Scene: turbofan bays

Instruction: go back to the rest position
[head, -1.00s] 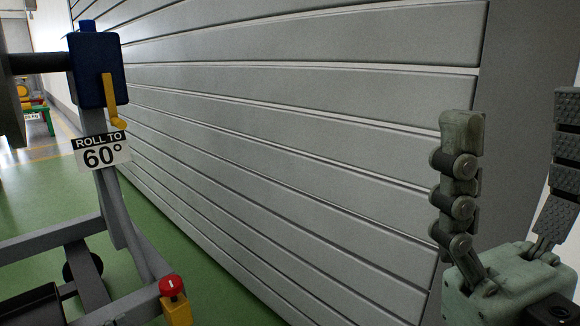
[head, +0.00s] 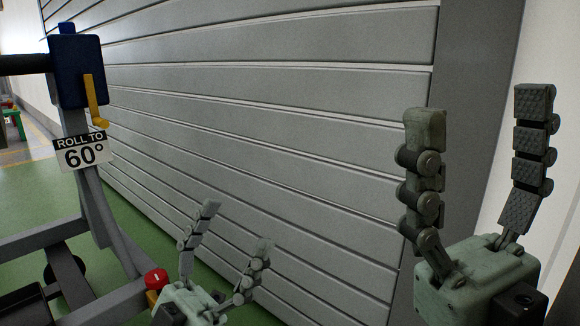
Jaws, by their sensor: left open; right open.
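My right gripper (head: 475,130) stands large at the right, fingers pointing up and spread apart, open and empty. My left gripper (head: 238,225) shows smaller at the bottom centre-left, its fingers also up and spread, open and empty. Its base is cut off by the lower picture edge. Both grippers appear in front of the grey slatted shutter and touch nothing that I can see.
The grey slatted shutter (head: 270,120) fills the middle. At the left stands a grey frame (head: 100,210) with a blue box (head: 77,72), a yellow crank (head: 95,103), a "ROLL TO 60°" sign (head: 83,151) and a red knob (head: 156,279). Green floor (head: 30,190) shows behind.

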